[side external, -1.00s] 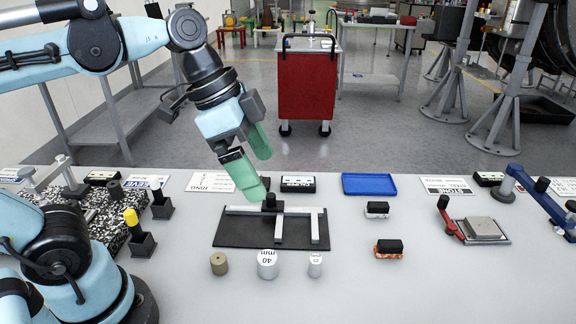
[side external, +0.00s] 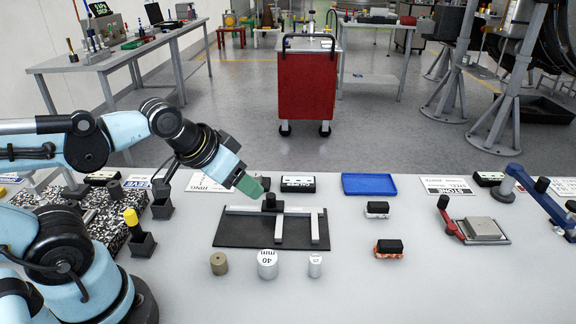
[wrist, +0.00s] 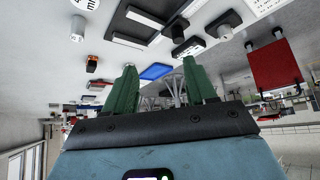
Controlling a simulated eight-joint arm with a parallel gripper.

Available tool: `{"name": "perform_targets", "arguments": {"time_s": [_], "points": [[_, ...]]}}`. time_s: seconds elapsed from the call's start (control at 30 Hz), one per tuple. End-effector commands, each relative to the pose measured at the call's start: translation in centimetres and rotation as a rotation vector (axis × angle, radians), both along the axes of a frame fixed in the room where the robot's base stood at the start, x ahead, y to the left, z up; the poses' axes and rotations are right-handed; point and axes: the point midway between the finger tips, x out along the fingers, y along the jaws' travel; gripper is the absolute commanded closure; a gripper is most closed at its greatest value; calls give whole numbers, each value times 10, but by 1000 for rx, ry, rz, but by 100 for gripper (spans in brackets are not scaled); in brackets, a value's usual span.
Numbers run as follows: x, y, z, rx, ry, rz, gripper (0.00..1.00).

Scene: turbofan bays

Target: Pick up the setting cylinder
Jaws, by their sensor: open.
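Three upright cylinders stand on the grey table in front of the black mat: a brown one (side external: 219,263), a larger white one marked 40 mm (side external: 267,264) and a small silver one (side external: 315,265). The 40 mm mark may fit the setting cylinder, but I cannot be sure. A pale cylinder (wrist: 78,28) shows near the top left of the wrist view. My gripper (side external: 264,189) is above the table behind the mat's left part, tilted nearly sideways, away from all three cylinders. In the wrist view its two green fingers (wrist: 163,78) are spread with nothing between them.
A blue tray (side external: 369,184) lies behind right.

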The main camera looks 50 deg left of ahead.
Motion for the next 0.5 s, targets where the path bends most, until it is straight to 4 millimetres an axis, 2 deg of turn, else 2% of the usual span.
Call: {"name": "perform_targets", "arguments": {"time_s": [0.27,0.5], "points": [[0,0,4,0,1,-2,44],[0,0,35,0,1,-2,44]]}}
